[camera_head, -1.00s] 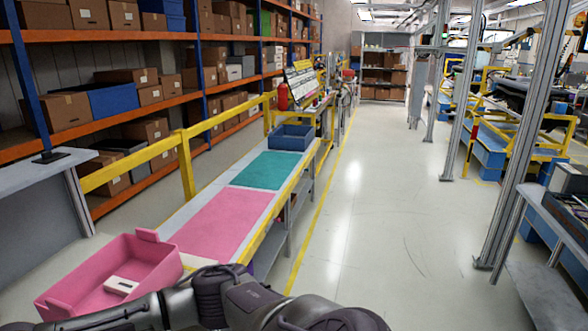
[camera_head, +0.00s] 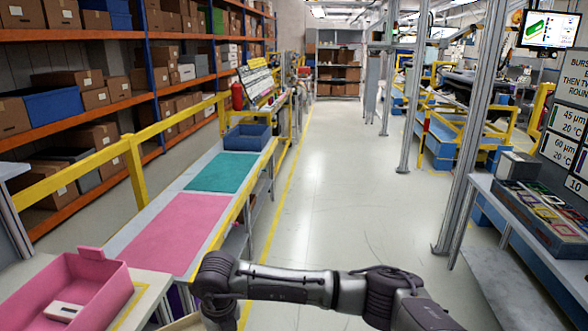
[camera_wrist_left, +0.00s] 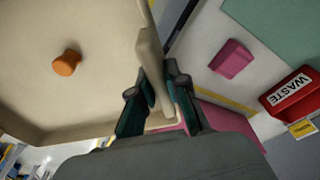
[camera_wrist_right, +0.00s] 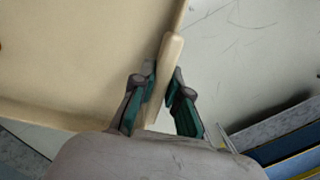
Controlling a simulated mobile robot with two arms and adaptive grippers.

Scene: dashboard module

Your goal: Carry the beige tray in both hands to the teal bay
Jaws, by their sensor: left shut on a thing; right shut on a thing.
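The beige tray (camera_wrist_left: 60,110) fills much of the left wrist view, and an orange knob-like piece (camera_wrist_left: 67,62) lies in it. My left gripper (camera_wrist_left: 157,88) is shut on the tray's raised handle. The tray also shows in the right wrist view (camera_wrist_right: 80,60), where my right gripper (camera_wrist_right: 162,85) is shut on the opposite handle. In the head view only a sliver of the tray shows at the bottom edge, beside my arm; both grippers are out of that view. The teal bay (camera_head: 222,173) is a flat, empty teal rectangle on the bench, beyond the pink bay (camera_head: 178,235).
A blue bin (camera_head: 247,138) stands behind the teal bay. A pink bin (camera_head: 95,290) with a white item is at the lower left. A yellow rail (camera_head: 135,170) runs along the bench's left. A post (camera_head: 465,180) and side table stand right. The aisle floor (camera_head: 340,190) is clear.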

